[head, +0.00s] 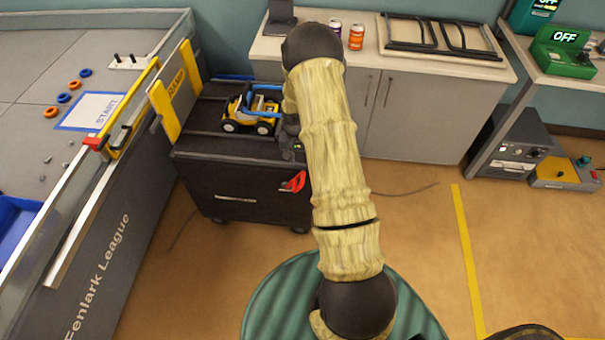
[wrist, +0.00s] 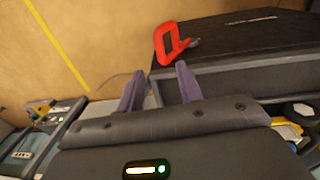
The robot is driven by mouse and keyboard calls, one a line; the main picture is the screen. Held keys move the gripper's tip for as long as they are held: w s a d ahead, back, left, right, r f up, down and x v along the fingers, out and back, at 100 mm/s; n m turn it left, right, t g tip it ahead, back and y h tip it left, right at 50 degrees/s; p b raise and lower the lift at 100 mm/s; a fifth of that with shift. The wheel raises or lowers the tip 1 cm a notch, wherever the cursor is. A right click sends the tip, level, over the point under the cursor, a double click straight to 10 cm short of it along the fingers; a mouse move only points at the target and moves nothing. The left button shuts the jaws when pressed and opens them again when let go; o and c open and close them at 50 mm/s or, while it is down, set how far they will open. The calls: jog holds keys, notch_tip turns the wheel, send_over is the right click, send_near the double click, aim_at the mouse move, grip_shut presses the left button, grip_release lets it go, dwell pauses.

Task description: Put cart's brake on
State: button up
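The black cart (head: 245,178) stands by the field wall, and its dark side also shows in the wrist view (wrist: 245,62). A red brake lever (head: 294,182) with a loop-shaped handle sits at the cart's front right corner. It also shows in the wrist view (wrist: 166,44), just beyond my fingertips and apart from them. My gripper (wrist: 160,70) is open, its two purple fingers spread with nothing between them. In the head view my gripper is a dark shape by the cart top's right edge, partly hidden by my arm.
A yellow and blue toy vehicle (head: 252,109) sits on the cart. A cabinet (head: 430,110) with cans and a frame is behind.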

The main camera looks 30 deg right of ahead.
aim_at(302, 177)
jog(key=f, duration=0.8)
jog(key=shift+s+d+f, duration=0.15)
jog(key=shift+d+f, duration=0.1)
jog(key=shift+f, duration=0.05)
grip_shut()
